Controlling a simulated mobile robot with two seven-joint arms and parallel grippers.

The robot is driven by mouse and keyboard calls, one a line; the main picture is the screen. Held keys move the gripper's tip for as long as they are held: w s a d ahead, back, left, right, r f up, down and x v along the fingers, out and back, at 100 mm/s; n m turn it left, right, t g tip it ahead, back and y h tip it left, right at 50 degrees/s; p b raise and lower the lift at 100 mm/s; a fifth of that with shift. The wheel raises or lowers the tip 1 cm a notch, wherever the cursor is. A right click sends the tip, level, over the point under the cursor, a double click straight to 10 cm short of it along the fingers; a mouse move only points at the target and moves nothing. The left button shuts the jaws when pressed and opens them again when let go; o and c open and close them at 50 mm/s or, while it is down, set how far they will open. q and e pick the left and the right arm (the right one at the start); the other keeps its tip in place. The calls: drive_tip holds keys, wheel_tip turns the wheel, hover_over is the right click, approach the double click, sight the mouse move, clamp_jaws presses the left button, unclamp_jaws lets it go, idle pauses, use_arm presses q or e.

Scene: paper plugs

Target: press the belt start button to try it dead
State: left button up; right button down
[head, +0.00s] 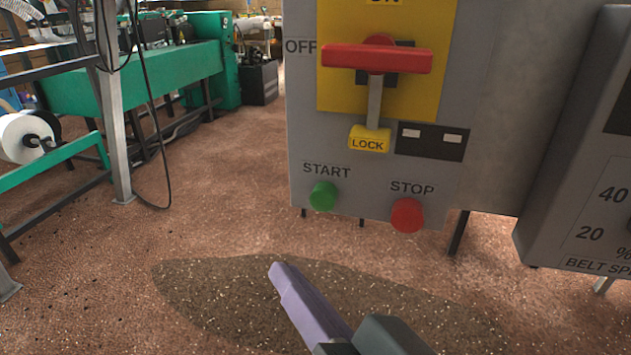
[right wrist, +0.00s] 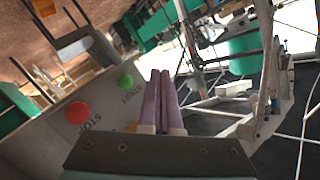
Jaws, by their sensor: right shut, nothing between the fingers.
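The green start button (head: 323,197) is on the lower left of a grey control panel (head: 305,120), under the word START. It also shows in the right wrist view (right wrist: 125,82), left of the fingers. My right gripper (head: 279,271) has purple fingers shut with nothing between them. In the head view its tips are below and left of the start button, apart from it. The right wrist view shows the two fingers side by side (right wrist: 160,76). My left gripper is not in view.
A red stop button (head: 407,215) sits right of the start button. Above are a red switch handle (head: 375,58) lying crosswise and a yellow LOCK padlock (head: 369,140). A belt speed box (head: 585,190) stands at right. Green machinery (head: 150,80) is at left; open floor lies between.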

sight(323, 199)
idle(0.3)
drive_tip(key=w+d+b, duration=0.2)
drive_tip(key=w+b, duration=0.1)
drive_tip(key=w, duration=0.5)
drive_tip(key=shift+w+d, duration=0.2)
drive_tip(key=shift+d, duration=0.15)
idle(0.9)
idle(0.9)
drive_tip(key=shift+w, duration=0.15)
